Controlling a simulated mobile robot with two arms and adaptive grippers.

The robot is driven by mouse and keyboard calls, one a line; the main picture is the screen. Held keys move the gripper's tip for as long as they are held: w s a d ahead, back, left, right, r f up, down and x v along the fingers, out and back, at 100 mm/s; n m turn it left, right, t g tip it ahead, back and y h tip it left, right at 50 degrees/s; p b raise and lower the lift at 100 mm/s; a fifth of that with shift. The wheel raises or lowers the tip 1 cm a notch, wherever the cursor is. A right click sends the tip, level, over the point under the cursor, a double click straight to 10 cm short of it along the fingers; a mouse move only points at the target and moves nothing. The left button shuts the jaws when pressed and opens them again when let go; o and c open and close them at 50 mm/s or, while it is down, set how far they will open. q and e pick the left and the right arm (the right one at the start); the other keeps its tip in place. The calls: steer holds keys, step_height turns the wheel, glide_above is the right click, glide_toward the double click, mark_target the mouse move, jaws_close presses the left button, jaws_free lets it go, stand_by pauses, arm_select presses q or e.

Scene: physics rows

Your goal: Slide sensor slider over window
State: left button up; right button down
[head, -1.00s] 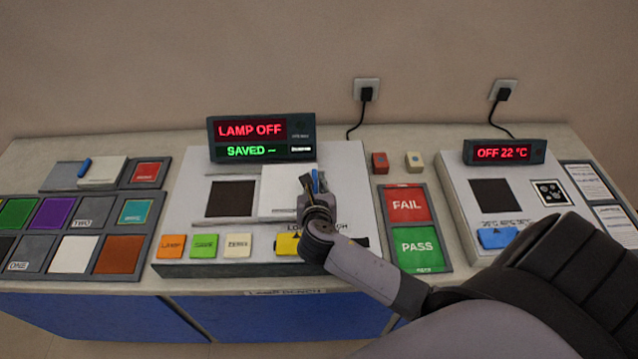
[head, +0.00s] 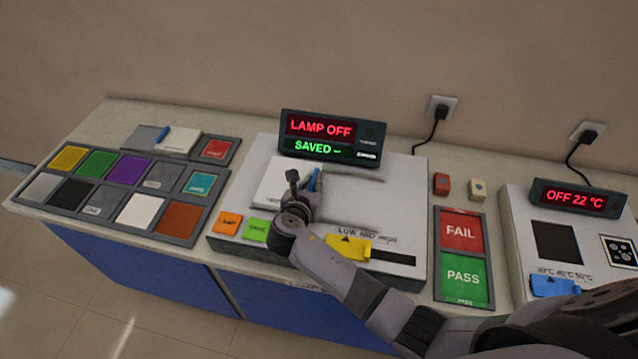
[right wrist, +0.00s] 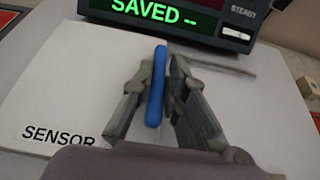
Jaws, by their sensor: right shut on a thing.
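The sensor slider (head: 272,187) is a white plate with a blue upright handle (head: 313,180) on the grey-white lamp bench unit (head: 395,205). It lies at the left of its track, and the dark window is hidden from sight beneath it. My right gripper (head: 302,182) is shut on the blue handle. In the right wrist view the fingers (right wrist: 157,100) stand on both sides of the blue handle (right wrist: 158,75), and the white plate (right wrist: 70,85) shows the word SENSOR. My left gripper is not in view.
The display (head: 332,137) behind the slider reads LAMP OFF and SAVED. Orange (head: 228,222) and green buttons and a yellow slider (head: 350,249) line the unit's front. A swatch tray (head: 110,195) lies left; FAIL and PASS pads (head: 462,255) and a heater unit stand right.

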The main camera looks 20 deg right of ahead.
steer(key=shift+w+a+r, duration=0.1)
steer(key=shift+a, duration=0.15)
steer(key=c, duration=1.6)
jaws_free()
steer(key=shift+w+a, duration=0.1)
steer(key=shift+a, duration=0.05)
steer(key=shift+s, duration=0.2)
steer(key=v, duration=1.1)
steer(key=shift+s+a+r, duration=0.15)
steer(key=shift+s+r, duration=0.05)
steer(key=shift+s, duration=0.05)
steer(key=shift+f, duration=0.1)
